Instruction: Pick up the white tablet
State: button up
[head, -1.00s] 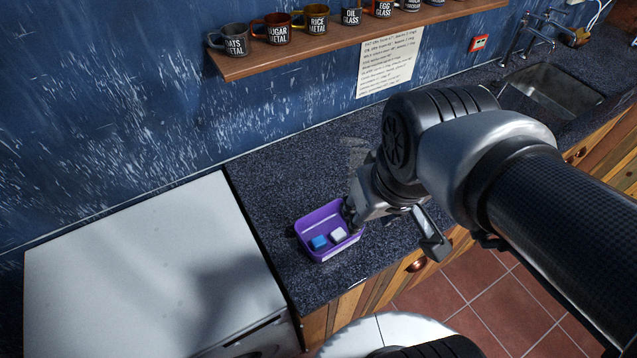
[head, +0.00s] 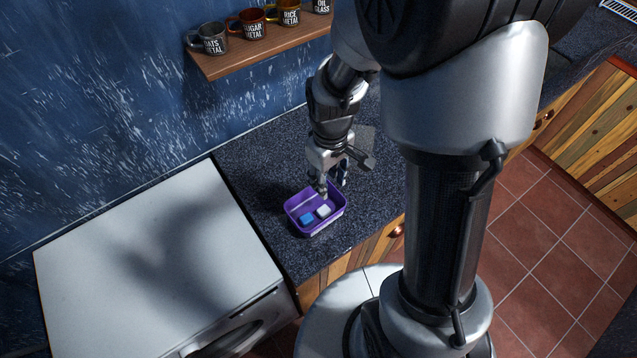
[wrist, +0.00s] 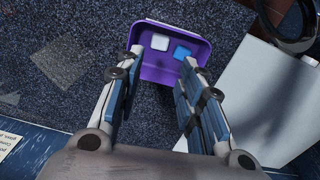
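The white tablet (head: 323,210) lies in a purple tray (head: 304,232) on the dark counter, beside a blue tablet (head: 306,218). In the wrist view the white tablet (wrist: 160,42) is left of the blue tablet (wrist: 182,52), and both lie in the open purple tray (wrist: 160,77). My gripper (head: 332,190) is over the back edge of the tray, pointing down. In the wrist view my gripper (wrist: 158,72) has its fingers wide apart with nothing between them, and the white tablet shows beyond, between the fingertip lines. The exact height of the fingertips above the tray is unclear.
A white appliance (head: 150,265) stands left of the counter. A shelf (head: 255,47) with several labelled mugs hangs on the blue wall behind. Bare counter (head: 255,165) lies behind and left of the tray.

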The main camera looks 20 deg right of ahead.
aim_at(326, 212)
notch_tip(326, 212, down, 16)
jog(key=b, duration=0.4)
jog(key=shift+a+r, duration=0.1)
jog(key=shift+r, duration=0.1)
jog(key=shift+c, duration=0.4)
jog(key=c, duration=0.4)
